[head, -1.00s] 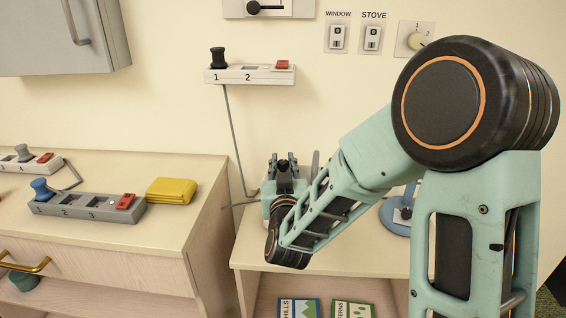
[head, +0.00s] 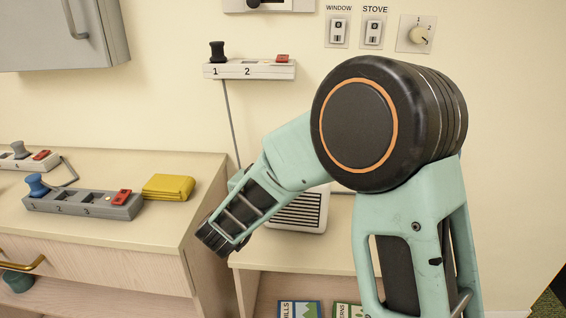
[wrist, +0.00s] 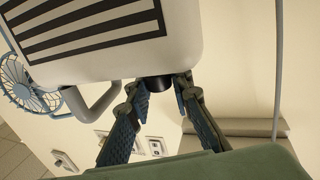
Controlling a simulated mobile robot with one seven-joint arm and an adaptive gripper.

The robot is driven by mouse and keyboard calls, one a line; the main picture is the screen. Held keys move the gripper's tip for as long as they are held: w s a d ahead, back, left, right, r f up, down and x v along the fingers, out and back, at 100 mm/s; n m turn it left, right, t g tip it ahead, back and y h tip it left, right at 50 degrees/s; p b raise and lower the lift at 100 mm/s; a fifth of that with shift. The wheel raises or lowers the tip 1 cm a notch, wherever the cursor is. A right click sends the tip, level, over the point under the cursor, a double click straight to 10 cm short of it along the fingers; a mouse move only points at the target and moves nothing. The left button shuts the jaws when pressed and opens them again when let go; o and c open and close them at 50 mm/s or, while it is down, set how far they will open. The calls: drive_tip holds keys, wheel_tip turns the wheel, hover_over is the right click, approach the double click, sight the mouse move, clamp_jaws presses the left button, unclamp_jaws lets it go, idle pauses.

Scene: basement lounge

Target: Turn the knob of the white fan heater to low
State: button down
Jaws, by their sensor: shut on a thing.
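The white fan heater (head: 300,211) stands on the low shelf unit against the wall, its dark slatted grille facing out and partly covered by my arm in the head view. In the wrist view the heater (wrist: 90,68) fills the upper left, with a grey handle at its edge. A dark round knob (wrist: 154,83) sticks out from the heater's edge. My gripper (wrist: 161,86) has its two fingers on either side of this knob, shut on it. The knob's marks and setting cannot be seen. In the head view my arm hides the gripper.
A blue fan (wrist: 27,88) shows beside the heater in the wrist view. A white power strip (head: 250,69) hangs on the wall above, its cord running down. A grey strip (head: 84,204) and a yellow folded cloth (head: 168,187) lie on the left cabinet.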

drive_tip(key=m+g+h+p, duration=0.1)
drive_tip(key=h, duration=0.1)
drive_tip(key=m+g+h, duration=0.1)
drive_tip(key=m+h, duration=0.1)
drive_tip(key=shift+a+r+m+g+h+p, duration=0.1)
drive_tip(key=shift+m+g+h+p, duration=0.2)
drive_tip(key=shift+g+h+p, duration=0.1)
drive_tip(key=shift+m+g+h+p, duration=1.1)
drive_tip(key=shift+m+g+h, duration=0.4)
drive_tip(key=shift+g+h, duration=0.2)
drive_tip(key=shift+m, duration=0.3)
drive_tip(key=c, duration=1.7)
unclamp_jaws()
wheel_tip(320, 180, up, 10)
drive_tip(key=shift+f, duration=0.1)
drive_tip(key=shift+w, duration=0.1)
